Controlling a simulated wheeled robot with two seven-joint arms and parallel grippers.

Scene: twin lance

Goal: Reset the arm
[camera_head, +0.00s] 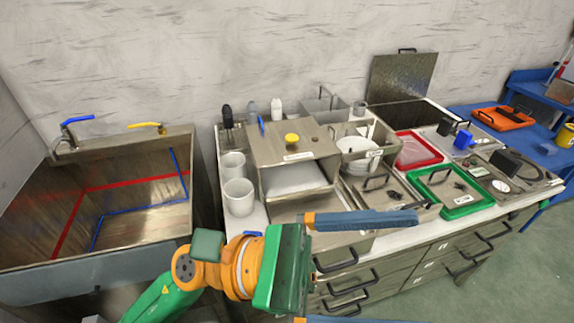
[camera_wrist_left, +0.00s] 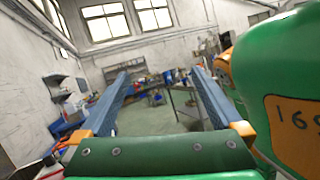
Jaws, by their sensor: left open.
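My left arm comes in from the bottom left of the head view, green and orange. Its left gripper (camera_head: 412,270) is open and empty, with its blue-grey fingers pointing right in front of the counter. The lower finger is mostly cut off by the bottom edge. In the left wrist view both fingers of the left gripper (camera_wrist_left: 159,74) are spread wide, with only the distant room between them. My right arm and gripper do not show.
A metal counter with drawers (camera_head: 350,285) stands close behind the gripper. It holds a metal box (camera_head: 295,150), white cups (camera_head: 239,197), a red tray (camera_head: 436,160) and a green tray (camera_head: 462,211). A sink (camera_head: 55,265) is at left. Floor (camera_head: 520,270) is clear at right.

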